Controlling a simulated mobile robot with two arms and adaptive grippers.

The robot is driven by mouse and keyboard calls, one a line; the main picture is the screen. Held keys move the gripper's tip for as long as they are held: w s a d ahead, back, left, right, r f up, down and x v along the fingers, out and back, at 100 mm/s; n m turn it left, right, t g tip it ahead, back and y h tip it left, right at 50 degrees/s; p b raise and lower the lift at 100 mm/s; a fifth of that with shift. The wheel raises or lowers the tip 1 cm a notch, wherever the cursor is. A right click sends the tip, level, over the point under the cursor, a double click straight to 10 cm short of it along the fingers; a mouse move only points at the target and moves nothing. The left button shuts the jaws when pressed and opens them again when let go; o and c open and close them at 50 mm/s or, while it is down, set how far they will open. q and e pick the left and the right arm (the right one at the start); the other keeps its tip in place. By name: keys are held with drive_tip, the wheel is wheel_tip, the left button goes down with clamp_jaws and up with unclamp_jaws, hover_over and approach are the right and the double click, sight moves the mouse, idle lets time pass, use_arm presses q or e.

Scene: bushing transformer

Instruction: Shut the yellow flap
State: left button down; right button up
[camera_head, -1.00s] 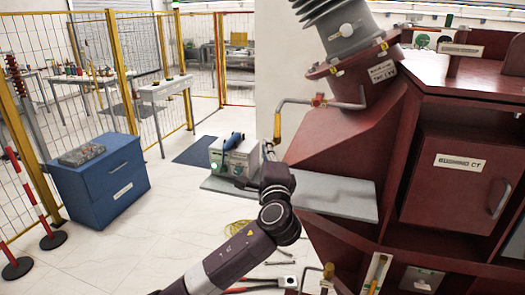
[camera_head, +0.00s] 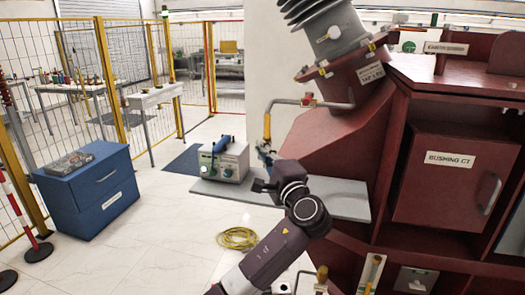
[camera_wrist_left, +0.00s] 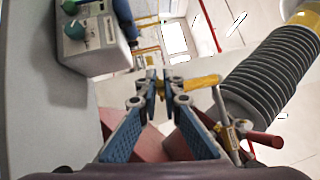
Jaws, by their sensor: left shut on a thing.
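The yellow flap (camera_head: 267,127) is a narrow yellow piece hanging at the left end of the bent pipe on the red transformer housing. In the left wrist view the yellow piece (camera_wrist_left: 198,82) runs from the pipe to my fingertips. My left gripper (camera_head: 264,157) is just below it in the head view. In the left wrist view the blue-padded fingers (camera_wrist_left: 160,88) converge at the piece's near end and are shut on it. The fingertips partly hide that end. My right gripper is not in view.
A grey shelf (camera_head: 340,203) lies below my gripper, with a grey instrument box (camera_head: 228,163) on its left part. The ribbed bushing (camera_head: 328,22) rises above the pipe. A yellow coiled cable (camera_head: 238,238) lies on the floor. A blue cabinet (camera_head: 88,190) stands left.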

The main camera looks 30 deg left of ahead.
use_arm(q)
drive_tip(key=c, duration=2.2)
unclamp_jaws()
drive_tip(key=shift+f, duration=0.2)
drive_tip(key=shift+o, duration=0.5)
drive_tip(key=shift+r, duration=0.1)
drive_tip(key=shift+d, duration=0.15)
drive_tip(key=v, duration=1.2)
